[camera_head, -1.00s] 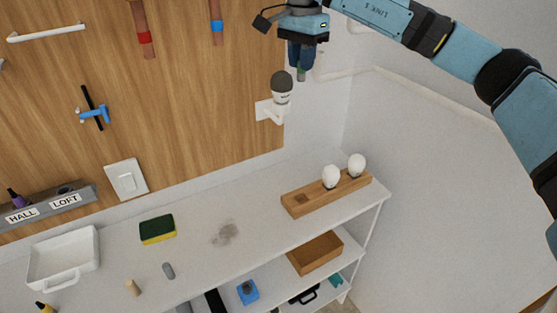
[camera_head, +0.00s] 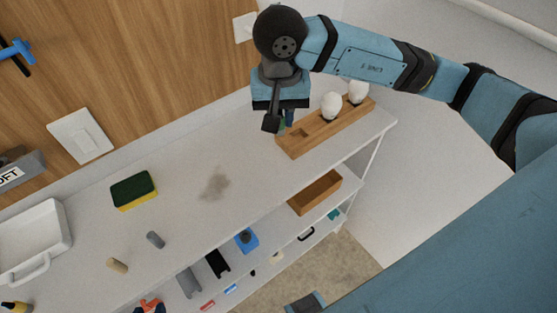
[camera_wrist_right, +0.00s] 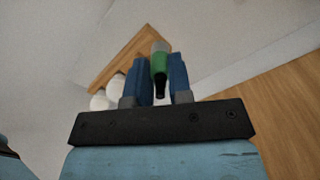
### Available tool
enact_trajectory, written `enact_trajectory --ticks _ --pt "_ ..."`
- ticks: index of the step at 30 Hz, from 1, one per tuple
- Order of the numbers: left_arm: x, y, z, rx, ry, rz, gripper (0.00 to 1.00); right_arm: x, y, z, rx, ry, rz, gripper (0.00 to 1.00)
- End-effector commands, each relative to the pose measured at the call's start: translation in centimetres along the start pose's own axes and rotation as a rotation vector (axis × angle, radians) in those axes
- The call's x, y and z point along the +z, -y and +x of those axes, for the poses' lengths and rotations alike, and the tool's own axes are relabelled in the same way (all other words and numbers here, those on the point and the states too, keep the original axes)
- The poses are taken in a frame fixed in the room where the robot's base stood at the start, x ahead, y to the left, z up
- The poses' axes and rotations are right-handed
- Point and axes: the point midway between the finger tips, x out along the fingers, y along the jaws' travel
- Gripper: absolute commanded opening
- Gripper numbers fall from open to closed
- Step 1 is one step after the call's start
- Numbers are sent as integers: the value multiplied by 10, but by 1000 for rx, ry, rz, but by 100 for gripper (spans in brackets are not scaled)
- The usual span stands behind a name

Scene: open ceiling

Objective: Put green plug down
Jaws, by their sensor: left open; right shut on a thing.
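My right gripper (camera_head: 285,118) points down at the left end of the wooden block (camera_head: 325,131), on the worktop (camera_head: 225,243). It is shut on the green plug (camera_wrist_right: 160,64). In the right wrist view the plug shows between the blue fingers, its grey end over the wooden block (camera_wrist_right: 125,58). In the head view the plug is mostly hidden by the gripper. I cannot tell whether it touches the block. Two white bulbs stand in the block, one nearer (camera_head: 332,106) and one at the right end (camera_head: 358,92). A dark and blue part at the bottom edge seems to be my left gripper (camera_head: 305,303); its fingers are hidden.
A sponge (camera_head: 134,190), a white tray (camera_head: 35,243), a grey peg (camera_head: 155,240) and a tan peg (camera_head: 117,265) lie on the worktop. A wooden box (camera_head: 315,192) and several small items are on the shelf below.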

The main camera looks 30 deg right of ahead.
Motion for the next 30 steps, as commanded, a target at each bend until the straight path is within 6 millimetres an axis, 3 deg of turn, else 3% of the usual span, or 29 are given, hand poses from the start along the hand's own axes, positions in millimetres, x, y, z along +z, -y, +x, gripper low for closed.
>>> enact_trajectory --ticks 6,10,20,26,30 --pt "-3 0 -3 -1 5 1 43 1 0 60 4 5 2 0" --pt "-5 0 -4 -1 5 1 43 0 0 87 2 4 2 0" --pt "-9 1 -5 -2 1 2 43 0 1 117 1 2 1 0" --pt "-13 1 -7 -3 -3 2 43 0 1 146 1 2 2 0" --pt "-14 1 -7 -3 -5 2 43 -1 1 148 0 -1 1 0"
